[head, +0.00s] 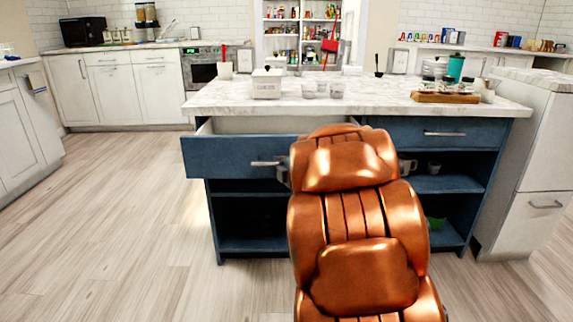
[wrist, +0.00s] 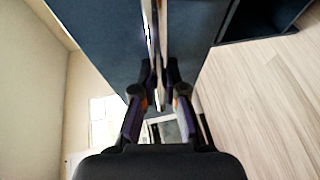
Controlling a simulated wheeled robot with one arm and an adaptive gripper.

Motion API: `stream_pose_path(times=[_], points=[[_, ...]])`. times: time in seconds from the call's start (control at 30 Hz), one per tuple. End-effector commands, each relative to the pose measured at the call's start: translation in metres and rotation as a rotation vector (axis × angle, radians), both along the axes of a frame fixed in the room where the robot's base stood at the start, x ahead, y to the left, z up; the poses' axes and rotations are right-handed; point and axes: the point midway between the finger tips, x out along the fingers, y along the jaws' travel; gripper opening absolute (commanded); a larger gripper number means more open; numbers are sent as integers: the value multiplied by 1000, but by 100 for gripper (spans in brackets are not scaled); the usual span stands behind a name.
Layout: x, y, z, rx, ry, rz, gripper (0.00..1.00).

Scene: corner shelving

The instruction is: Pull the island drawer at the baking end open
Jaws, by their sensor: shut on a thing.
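The island's left drawer (head: 232,158) has a dark blue front and stands pulled out, with its pale inside showing under the countertop in the head view. Its metal bar handle (head: 265,163) is partly hidden behind my copper-coloured arm. In the wrist view my gripper (wrist: 159,95) has its two dark fingers on either side of the handle, closed on it. The blue drawer front (wrist: 100,40) fills the top of that view. In the head view most of my gripper is hidden by the arm.
The island's right drawer (head: 440,134) is closed above open shelves (head: 445,185). The marble countertop (head: 390,95) holds a white canister (head: 267,84), small cups, and a wooden tray (head: 445,97) with jars. Wooden floor (head: 110,220) is clear to the left.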

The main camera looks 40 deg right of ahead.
Motion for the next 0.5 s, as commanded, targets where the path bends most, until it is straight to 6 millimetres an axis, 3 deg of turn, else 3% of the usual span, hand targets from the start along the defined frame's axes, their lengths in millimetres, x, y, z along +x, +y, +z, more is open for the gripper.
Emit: stream_pose_path(times=[0.5], points=[[-3, 11, -1, 4, 2, -1, 0]])
